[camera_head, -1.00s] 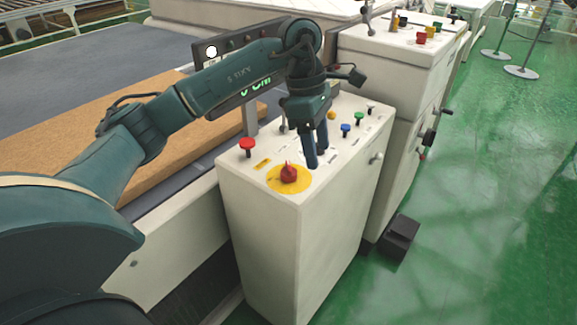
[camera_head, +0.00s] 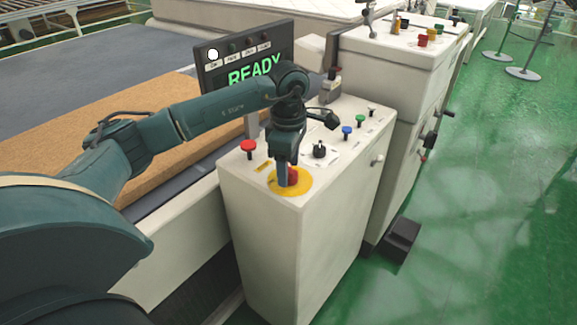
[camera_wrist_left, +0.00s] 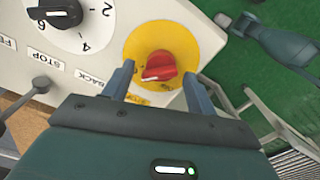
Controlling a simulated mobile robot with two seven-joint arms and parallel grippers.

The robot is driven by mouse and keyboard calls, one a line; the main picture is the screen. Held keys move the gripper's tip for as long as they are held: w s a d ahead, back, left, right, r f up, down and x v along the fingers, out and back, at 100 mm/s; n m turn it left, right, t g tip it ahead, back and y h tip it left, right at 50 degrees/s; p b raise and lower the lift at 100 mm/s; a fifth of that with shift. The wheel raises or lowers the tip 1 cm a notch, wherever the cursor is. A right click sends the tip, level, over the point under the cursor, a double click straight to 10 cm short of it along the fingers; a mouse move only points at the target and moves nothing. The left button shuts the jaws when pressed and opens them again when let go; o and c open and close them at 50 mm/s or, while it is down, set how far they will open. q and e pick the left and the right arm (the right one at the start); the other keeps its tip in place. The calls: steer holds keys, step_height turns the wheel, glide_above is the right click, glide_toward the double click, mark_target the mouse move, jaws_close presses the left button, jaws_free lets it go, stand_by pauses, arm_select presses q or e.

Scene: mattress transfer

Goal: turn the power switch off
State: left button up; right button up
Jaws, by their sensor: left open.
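The power switch is a red rotary knob (camera_head: 293,176) on a yellow disc, at the near corner of the white control box. In the left wrist view the red knob (camera_wrist_left: 159,67) sits between my two fingertips, with a small gap on each side. My left gripper (camera_head: 287,182) points down over it with its jaws open. It partly hides the knob in the head view. The left gripper's fingers (camera_wrist_left: 158,78) also show in the left wrist view. A dark teal part of mine (camera_wrist_left: 275,42) shows at that view's upper right; its jaws cannot be made out.
A display (camera_head: 250,70) behind reads READY. Green floor lies open to the right.

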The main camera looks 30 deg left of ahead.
arm_select(q)
steer(key=shift+f, duration=0.5)
steer(key=c, duration=0.9)
